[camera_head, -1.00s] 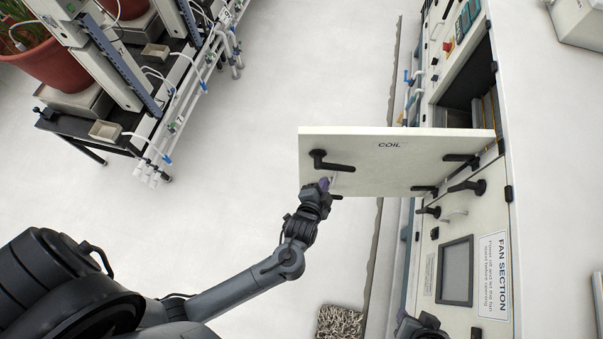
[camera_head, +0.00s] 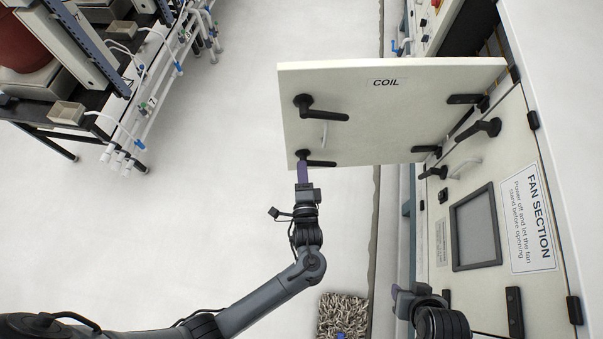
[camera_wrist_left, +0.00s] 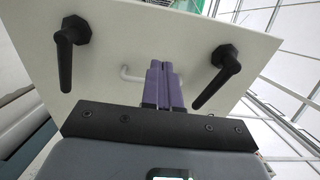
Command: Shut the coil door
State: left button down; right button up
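The coil door (camera_head: 385,110) is a pale panel marked COIL. It stands open, sticking out to the left from the cabinet at its right edge. Black latch handles (camera_head: 320,108) and a small white pull handle (camera_head: 323,132) are on its face. My left gripper (camera_head: 302,170) is at the door's lower left corner, beside the lower black latch. In the left wrist view its purple fingers (camera_wrist_left: 164,84) are together, in front of the door face, hiding one end of the white handle (camera_wrist_left: 132,74). Contact is unclear. My right gripper (camera_head: 405,297) is by the cabinet's lower front, partly hidden.
The cabinet's fan section panel (camera_head: 475,225) is closed below the door, with black latches. A dark opening (camera_head: 470,30) shows behind the door. A black bench (camera_head: 60,130) with pots and white pipes stands upper left. A shaggy mat (camera_head: 342,315) lies on otherwise clear floor.

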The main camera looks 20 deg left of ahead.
aim_at(299, 129)
pick_arm(q)
jog(key=b+x, duration=0.3)
jog(key=x, duration=0.6)
jog(key=shift+w+a+f+b, duration=0.15)
jog(key=shift+w+a+b, duration=0.05)
jog(key=shift+w+b, duration=0.2)
jog(key=shift+w+a, duration=0.2)
jog(key=shift+w, duration=0.3)
jog(key=shift+a, duration=0.1)
